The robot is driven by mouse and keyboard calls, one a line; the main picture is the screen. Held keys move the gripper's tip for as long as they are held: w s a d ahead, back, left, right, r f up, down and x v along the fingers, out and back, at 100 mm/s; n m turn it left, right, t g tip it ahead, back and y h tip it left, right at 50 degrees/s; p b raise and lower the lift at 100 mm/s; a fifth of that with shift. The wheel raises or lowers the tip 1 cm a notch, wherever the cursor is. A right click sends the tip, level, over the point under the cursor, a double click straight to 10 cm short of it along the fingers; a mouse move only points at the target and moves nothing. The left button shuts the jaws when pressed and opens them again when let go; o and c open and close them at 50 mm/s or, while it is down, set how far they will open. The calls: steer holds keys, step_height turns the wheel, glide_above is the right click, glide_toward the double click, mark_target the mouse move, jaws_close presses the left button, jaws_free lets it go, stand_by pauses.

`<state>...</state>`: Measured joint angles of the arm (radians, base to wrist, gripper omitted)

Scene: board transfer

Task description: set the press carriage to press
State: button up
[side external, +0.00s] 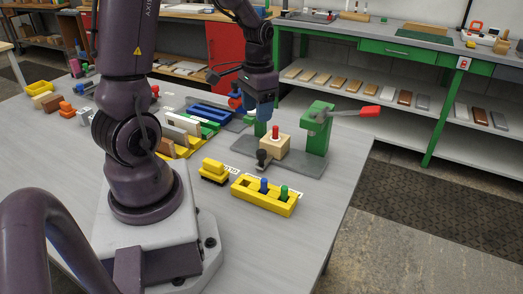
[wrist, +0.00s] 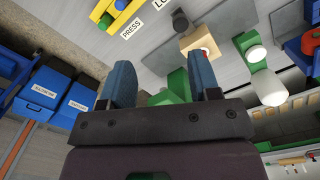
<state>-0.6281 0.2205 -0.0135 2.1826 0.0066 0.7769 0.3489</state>
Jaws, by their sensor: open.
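The press carriage, a light wooden block (side external: 273,147) with a red peg (side external: 275,131) on top, sits on a grey base plate (side external: 305,163) between green uprights. A dark knob (side external: 262,157) stands at its front; block (wrist: 197,41) and knob (wrist: 180,21) also show in the wrist view. The green press (side external: 317,130) has a lever with a red handle (side external: 370,112). PRESS (wrist: 131,29) and partly cut-off LO labels lie near the knob in the wrist view. My gripper (side external: 264,112) is open and empty, above and behind the block, apart from the knob; its fingers (wrist: 162,82) are spread.
A yellow holder (side external: 264,198) with a blue and a green peg stands in front of the base plate, beside a yellow block (side external: 214,171). Blue, green and yellow racks (side external: 205,115) stand left of the press. The table's right front is clear.

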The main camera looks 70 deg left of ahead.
mark_target(261, 151)
steer(key=a+f+m, duration=0.1)
steer(key=f, duration=0.4)
steer(key=w+a+f+m, duration=0.1)
steer(key=f, duration=0.4)
steer(key=w+a+f+m, duration=0.1)
steer(key=f, duration=0.4)
steer(key=shift+w+a+f, duration=0.1)
steer(key=shift+a+f, duration=0.2)
steer(key=shift+a, duration=0.1)
